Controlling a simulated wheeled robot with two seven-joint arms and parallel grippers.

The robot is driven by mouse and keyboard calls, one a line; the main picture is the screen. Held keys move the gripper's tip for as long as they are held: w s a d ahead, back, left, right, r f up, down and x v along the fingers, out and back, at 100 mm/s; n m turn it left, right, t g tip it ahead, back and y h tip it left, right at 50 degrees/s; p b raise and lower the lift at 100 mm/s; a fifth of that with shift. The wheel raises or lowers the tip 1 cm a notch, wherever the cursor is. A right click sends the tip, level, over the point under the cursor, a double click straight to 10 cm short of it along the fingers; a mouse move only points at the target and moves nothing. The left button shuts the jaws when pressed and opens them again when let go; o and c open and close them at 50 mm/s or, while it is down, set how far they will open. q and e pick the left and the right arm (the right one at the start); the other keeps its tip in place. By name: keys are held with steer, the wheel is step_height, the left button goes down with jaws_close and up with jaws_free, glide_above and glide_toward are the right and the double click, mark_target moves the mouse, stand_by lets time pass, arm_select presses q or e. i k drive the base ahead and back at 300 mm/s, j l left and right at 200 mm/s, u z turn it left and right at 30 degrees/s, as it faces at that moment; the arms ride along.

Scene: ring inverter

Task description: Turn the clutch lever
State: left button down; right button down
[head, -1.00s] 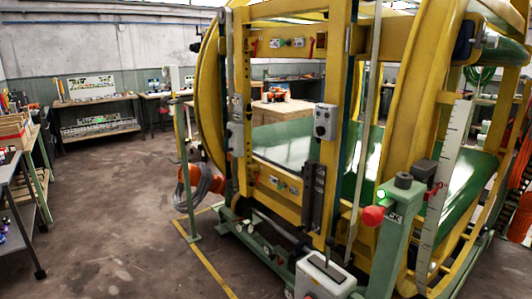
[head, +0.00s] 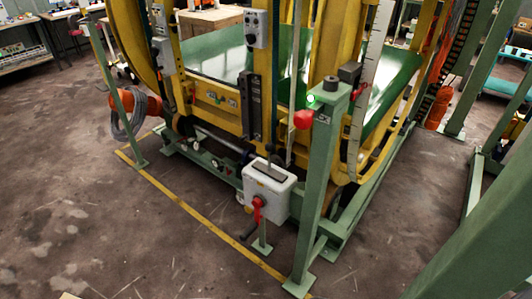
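A white control box (head: 270,191) stands on a short green post in front of the yellow ring machine. A red lever (head: 257,210) sits on the box's front face, with a dark rod reaching down to the left from it. No label on the box is readable, so I cannot confirm that this is the clutch lever. A green post (head: 319,185) to its right carries a red knob (head: 303,119) and a lit green lamp. Neither of my grippers is in view.
The yellow ring machine (head: 338,45) fills the upper middle. A yellow floor line (head: 205,228) runs along its front left side. An orange unit with a coiled hose (head: 128,112) hangs at left. Green beams (head: 475,245) block the right. The floor (head: 75,190) at left is open.

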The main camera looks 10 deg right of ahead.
mark_target(269, 147)
steer(key=z, duration=0.35)
steer(key=k+z, duration=0.15)
steer(key=z, duration=0.25)
steer(key=k+z, duration=0.15)
steer(key=z, duration=0.25)
steer(key=k+z, duration=0.15)
steer(key=z, duration=0.3)
